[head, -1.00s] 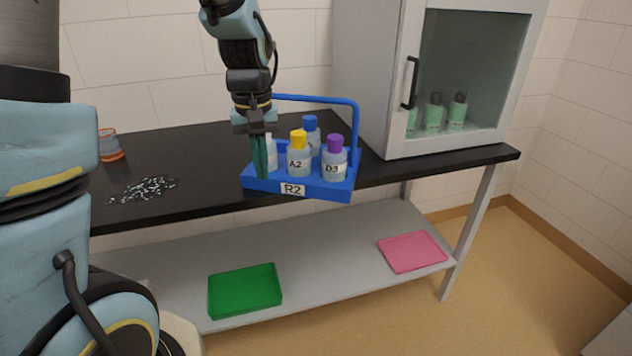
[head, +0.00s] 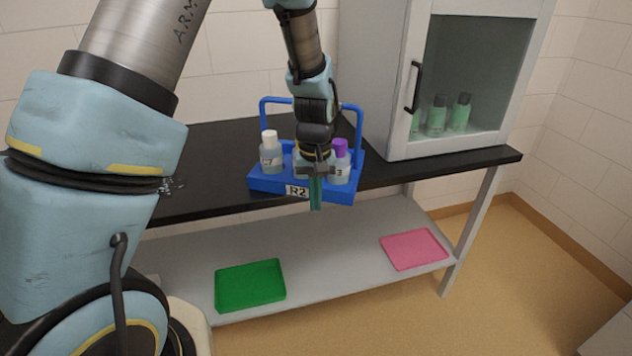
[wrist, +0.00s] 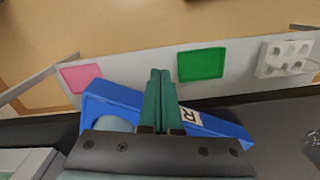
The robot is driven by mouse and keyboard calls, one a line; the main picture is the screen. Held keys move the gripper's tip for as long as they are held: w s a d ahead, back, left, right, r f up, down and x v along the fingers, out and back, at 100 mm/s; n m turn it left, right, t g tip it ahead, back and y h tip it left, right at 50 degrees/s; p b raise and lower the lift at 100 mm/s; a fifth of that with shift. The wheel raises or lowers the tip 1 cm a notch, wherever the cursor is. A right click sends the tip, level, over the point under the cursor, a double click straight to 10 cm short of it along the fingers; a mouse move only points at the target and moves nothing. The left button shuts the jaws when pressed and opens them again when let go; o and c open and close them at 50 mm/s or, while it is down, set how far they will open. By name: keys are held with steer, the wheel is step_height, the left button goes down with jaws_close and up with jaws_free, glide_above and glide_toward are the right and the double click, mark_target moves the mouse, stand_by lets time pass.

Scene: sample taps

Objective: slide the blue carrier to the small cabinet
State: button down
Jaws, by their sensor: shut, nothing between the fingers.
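The blue carrier (head: 265,184), labelled R2, stands on the black bench top with its handle upright, left of the small cabinet (head: 394,90), with a gap between them. It holds a white-capped bottle (head: 271,152) and a purple-capped bottle (head: 340,160); my arm hides the rest of its inside. My gripper (head: 315,205) points down in front of the carrier's front wall, its green fingers together and empty. In the wrist view the carrier (wrist: 223,127) lies behind the fingers (wrist: 160,85); I cannot tell whether they touch it.
The bench top (head: 440,163) ends just in front of the carrier. On the lower shelf (head: 340,237) are a green tray (head: 250,285) and a pink tray (head: 414,249). Green bottles (head: 460,112) stand inside the cabinet. A white holed rack (wrist: 287,57) shows in the wrist view.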

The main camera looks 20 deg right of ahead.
steer(key=shift+w+d+r+p, duration=0.1)
steer(key=shift+w+d+p, duration=0.15)
steer(key=shift+w, duration=0.45)
steer(key=shift+w+d+r+p, duration=0.15)
steer(key=shift+w+d, duration=0.1)
steer(key=shift+w, duration=0.45)
steer(key=shift+f, duration=0.1)
steer(key=w, duration=0.2)
steer(key=w+d, duration=0.1)
steer(key=w, duration=0.1)
steer(key=w+d, duration=0.1)
steer(key=w, duration=0.2)
steer(key=shift+d, duration=0.25)
steer(key=shift+w, duration=0.1)
